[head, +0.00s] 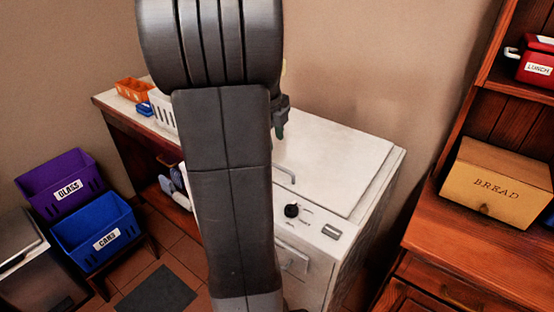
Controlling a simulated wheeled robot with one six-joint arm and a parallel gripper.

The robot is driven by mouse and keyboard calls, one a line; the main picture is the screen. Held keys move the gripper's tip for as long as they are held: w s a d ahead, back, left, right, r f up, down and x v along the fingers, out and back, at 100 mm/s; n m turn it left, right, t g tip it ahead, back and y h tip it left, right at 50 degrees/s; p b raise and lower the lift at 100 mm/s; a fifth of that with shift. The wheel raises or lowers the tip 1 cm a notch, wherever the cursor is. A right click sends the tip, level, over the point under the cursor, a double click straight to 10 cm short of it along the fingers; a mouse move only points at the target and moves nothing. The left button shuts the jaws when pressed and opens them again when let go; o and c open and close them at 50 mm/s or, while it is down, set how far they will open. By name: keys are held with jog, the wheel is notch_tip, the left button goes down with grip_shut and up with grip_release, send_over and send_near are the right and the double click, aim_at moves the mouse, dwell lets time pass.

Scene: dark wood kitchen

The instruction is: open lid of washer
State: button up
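The white washer (312,222) stands in the middle of the head view, against the wall. Its flat top lid (335,160) is shut, and a small handle (285,173) sits at the lid's front edge. A dark knob (291,211) is on the panel in front of the lid. My arm covers the washer's left part. My gripper (280,131) shows only in part, behind my arm and above the left side of the lid; its fingers are mostly hidden, so its opening cannot be told.
A wooden bench (124,122) with small bins stands left of the washer. Purple (62,181) and blue (97,232) bins are at lower left. A wooden cabinet (470,255) with a bread box (494,180) stands at right. A dark mat (156,290) lies on the floor.

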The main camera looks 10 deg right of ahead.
jog(key=f, duration=0.3)
jog(key=w+d+f, duration=0.1)
jog(key=f, duration=0.5)
jog(key=shift+w+d+f, duration=0.2)
jog(key=shift+w+f, duration=0.05)
jog(key=shift+f, duration=0.15)
jog(key=shift+c, duration=0.2)
grip_shut()
